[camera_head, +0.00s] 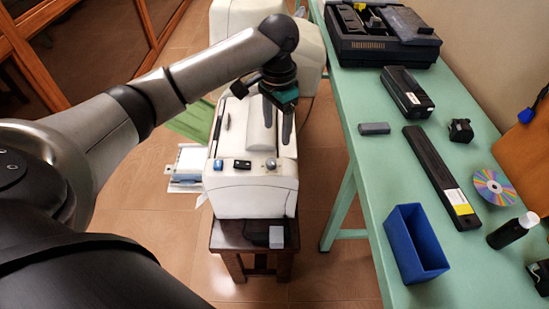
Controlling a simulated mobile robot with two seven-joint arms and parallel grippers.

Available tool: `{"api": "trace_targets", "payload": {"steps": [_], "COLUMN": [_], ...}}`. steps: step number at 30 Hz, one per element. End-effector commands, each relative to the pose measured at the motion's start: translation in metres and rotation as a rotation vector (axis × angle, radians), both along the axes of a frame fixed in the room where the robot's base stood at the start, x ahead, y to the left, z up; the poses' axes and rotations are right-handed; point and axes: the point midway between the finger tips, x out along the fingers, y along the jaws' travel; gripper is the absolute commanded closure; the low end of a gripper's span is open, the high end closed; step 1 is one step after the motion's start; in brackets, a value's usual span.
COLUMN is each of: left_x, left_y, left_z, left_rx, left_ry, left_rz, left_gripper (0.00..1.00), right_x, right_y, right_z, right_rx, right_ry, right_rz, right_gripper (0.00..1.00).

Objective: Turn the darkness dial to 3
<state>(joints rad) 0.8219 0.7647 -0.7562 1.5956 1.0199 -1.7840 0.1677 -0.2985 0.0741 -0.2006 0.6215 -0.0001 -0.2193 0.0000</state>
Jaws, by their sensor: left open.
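A white machine (232,190) stands on a dark wooden stool. On its front edge are a blue button (218,165), a black switch (242,164) and a small round grey dial (271,165), which I take to be the darkness dial. Its marks are too small to read. My left arm reaches in from the left. My left gripper (278,128) is open and empty above the right part of the machine's top, behind the dial, fingers pointing down. It looks apart from the dial. My right gripper is not in view.
A green table (380,180) on the right holds a blue bin (416,244), a black device (385,45), a long black bar (440,175), a disc (494,187) and a bottle (512,230). A dark stool (226,236) supports the machine. Tiled floor lies between machine and table.

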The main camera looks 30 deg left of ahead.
Motion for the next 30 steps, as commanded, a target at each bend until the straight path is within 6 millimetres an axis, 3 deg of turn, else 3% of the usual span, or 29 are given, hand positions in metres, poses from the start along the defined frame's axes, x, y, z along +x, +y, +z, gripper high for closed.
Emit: {"api": "trace_targets", "payload": {"steps": [5,10,24,30], "left_x": [0.005,0.004,0.005,0.006], "left_y": [0.017,0.018,0.02,0.021], "left_z": [0.019,0.008,-0.09,-0.12], "left_rx": [0.008,0.008,0.008,0.008], "left_ry": [0.012,0.018,0.016,0.014], "left_rz": [0.037,0.042,0.041,0.039], "left_gripper": [0.33,0.33,0.33,0.33], "right_x": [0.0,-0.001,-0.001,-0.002], "right_y": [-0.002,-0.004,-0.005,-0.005], "right_z": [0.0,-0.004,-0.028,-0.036], "right_rx": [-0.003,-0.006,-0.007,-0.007], "right_ry": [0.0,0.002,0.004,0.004], "right_rz": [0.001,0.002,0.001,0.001], "right_gripper": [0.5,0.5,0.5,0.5]}}
